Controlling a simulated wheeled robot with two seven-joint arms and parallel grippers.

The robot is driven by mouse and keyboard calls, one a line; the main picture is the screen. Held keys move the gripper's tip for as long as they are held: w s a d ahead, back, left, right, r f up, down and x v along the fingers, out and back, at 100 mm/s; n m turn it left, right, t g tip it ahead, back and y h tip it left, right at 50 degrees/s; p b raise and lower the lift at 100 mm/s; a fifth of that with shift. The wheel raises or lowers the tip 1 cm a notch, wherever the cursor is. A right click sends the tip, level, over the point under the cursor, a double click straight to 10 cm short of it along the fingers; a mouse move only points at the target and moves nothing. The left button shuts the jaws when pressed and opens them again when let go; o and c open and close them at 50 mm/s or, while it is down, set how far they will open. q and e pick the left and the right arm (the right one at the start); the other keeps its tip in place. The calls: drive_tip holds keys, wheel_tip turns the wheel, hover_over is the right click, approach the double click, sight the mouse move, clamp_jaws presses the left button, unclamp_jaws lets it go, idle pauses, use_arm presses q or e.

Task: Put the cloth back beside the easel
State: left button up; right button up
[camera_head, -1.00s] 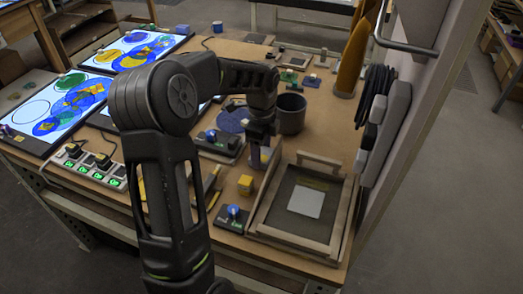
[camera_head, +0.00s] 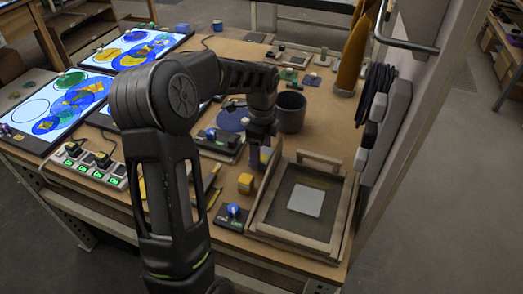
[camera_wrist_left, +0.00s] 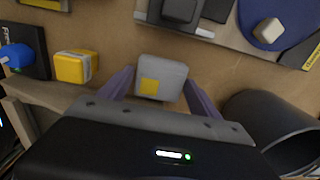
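My left gripper (camera_head: 264,160) points down over the table, left of the wooden-framed tray. In the left wrist view its two purple fingers (camera_wrist_left: 160,88) stand apart. A pale grey block-like thing with a yellow square (camera_wrist_left: 161,78) lies between or just beyond the fingertips; I cannot tell whether they touch it. In the head view it is mostly hidden by the gripper. I cannot tell if this is the cloth. The wooden-framed tray (camera_head: 258,229), perhaps the easel, holds a pale flat square (camera_head: 305,201). My right gripper does not show.
A yellow block (camera_head: 246,184) and a blue-knobbed switch (camera_head: 233,211) sit near the front edge. A dark cup (camera_head: 291,113) stands just behind the gripper. Lit panels (camera_head: 137,48) and a power strip (camera_head: 95,165) lie to the left. A wall panel with coiled cable borders the right.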

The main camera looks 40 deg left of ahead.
use_arm(q)
drive_tip(key=o, duration=0.3)
drive_tip(key=shift+r+b, duration=0.35)
drive_tip(key=shift+r, duration=3.55)
